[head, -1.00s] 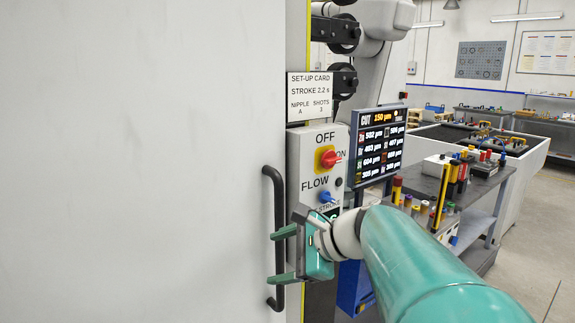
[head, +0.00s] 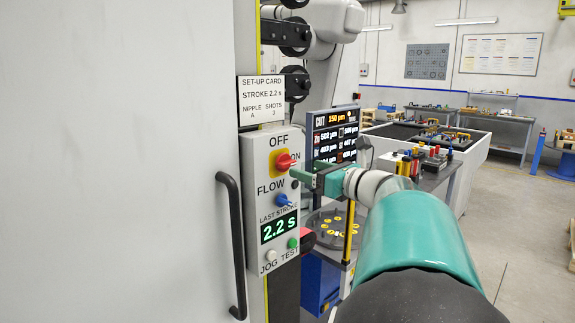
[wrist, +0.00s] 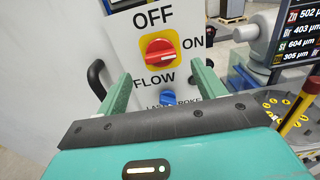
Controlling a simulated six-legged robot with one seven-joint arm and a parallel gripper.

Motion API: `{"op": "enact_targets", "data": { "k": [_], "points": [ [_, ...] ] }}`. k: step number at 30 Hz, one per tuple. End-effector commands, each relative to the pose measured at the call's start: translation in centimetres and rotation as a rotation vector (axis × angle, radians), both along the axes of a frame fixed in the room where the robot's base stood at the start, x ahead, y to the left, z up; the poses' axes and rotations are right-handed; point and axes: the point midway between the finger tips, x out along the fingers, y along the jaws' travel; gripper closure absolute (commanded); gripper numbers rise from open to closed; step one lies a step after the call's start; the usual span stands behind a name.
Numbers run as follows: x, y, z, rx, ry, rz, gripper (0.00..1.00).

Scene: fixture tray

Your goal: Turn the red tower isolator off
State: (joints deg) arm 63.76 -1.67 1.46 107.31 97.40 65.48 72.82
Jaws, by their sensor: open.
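The red isolator knob (head: 285,161) sits on a yellow plate on the grey control panel (head: 255,165). OFF is printed above it and ON to its right. In the wrist view the red knob (wrist: 160,50) lies roughly level, its handle towards ON. My gripper (head: 294,174) is at the panel's right side, close to the knob, with its fingers pointing left at the panel. In the wrist view my open gripper (wrist: 161,72) has one green finger on each side, with the knob seen between and beyond them. Contact with the knob cannot be told.
A blue FLOW knob (head: 284,200) sits just below the red one. Lower are a 2.2 s display (head: 279,228) and the JOG and TEST buttons. A black door handle (head: 234,245) stands left of the panel. A screen (head: 335,135) and a round tray (head: 325,228) are to the right.

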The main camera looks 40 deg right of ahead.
Motion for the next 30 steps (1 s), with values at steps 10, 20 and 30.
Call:
{"op": "enact_targets", "data": {
  "k": [10,20,30],
  "points": [
    [5.8,0.1,0.0,-0.001,0.000,-0.001,0.31],
    [6.7,0.2,0.0,-0.001,0.000,-0.001,0.31],
    [6.6,0.2,0.0,-0.001,0.000,-0.001,0.76]
  ]
}}
